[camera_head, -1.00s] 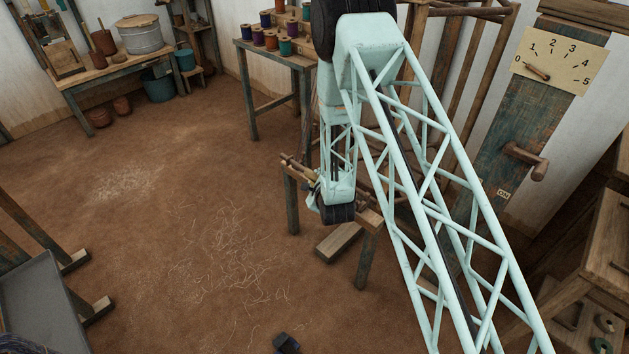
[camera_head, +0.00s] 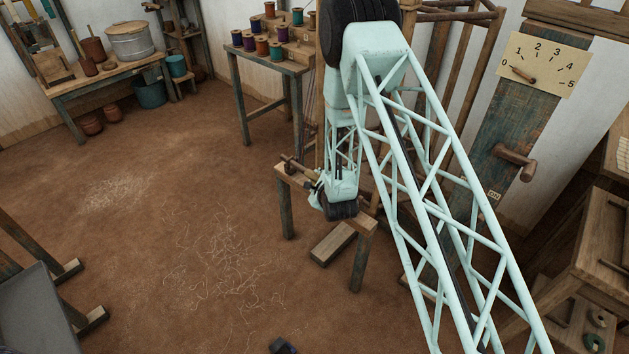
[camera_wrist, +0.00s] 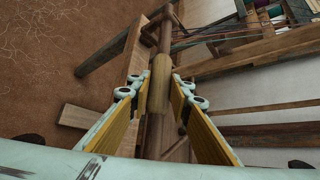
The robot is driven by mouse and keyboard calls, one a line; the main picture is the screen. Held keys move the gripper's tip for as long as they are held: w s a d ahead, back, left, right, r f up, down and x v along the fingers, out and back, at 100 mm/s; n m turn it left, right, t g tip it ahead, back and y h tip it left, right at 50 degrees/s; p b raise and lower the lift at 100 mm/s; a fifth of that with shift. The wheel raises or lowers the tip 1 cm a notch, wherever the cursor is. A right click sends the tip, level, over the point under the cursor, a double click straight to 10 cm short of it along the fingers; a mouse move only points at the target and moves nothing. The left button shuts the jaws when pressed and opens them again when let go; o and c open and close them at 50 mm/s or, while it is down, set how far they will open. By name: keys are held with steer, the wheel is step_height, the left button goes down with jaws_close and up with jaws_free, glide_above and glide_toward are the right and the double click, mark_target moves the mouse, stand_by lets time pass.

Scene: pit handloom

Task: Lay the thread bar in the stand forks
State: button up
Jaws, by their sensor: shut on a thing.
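The thread bar (camera_wrist: 164,38) is a brown wooden rod with a thicker, paler middle (camera_wrist: 160,82). My gripper (camera_wrist: 158,92) is shut on that thicker part, with yellow pads on either side. In the head view the bar's end (camera_head: 293,163) shows just left of my gripper (camera_head: 316,194). The wooden stand (camera_head: 362,226) is a low bench with dark legs, directly under my gripper and bar. Its top also shows in the wrist view (camera_wrist: 135,65), beside and along the bar. My gripper and arm hide much of the stand, and I cannot tell whether the bar touches the forks.
A table of coloured thread spools (camera_head: 272,53) stands behind the stand. A post with a dial plate (camera_head: 546,64) and wooden handle (camera_head: 517,161) is at right. A wooden block (camera_head: 333,243) lies by the stand. The floor to the left is mostly clear.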

steer(key=shift+w+d+f+b, duration=0.35)
steer(key=shift+w+f+b, duration=0.1)
steer(key=shift+f, duration=0.4)
steer(key=shift+w+d+f+b, duration=0.3)
steer(key=shift+w+f+b, duration=0.15)
steer(key=shift+f, duration=0.35)
steer(key=shift+w+d+f+b, duration=0.35)
steer(key=shift+w+f+b, duration=0.1)
steer(key=shift+f, duration=0.4)
steer(key=o, duration=1.1)
steer(key=shift+c, duration=0.2)
steer(key=shift+f, duration=0.1)
steer(key=v, duration=1.2)
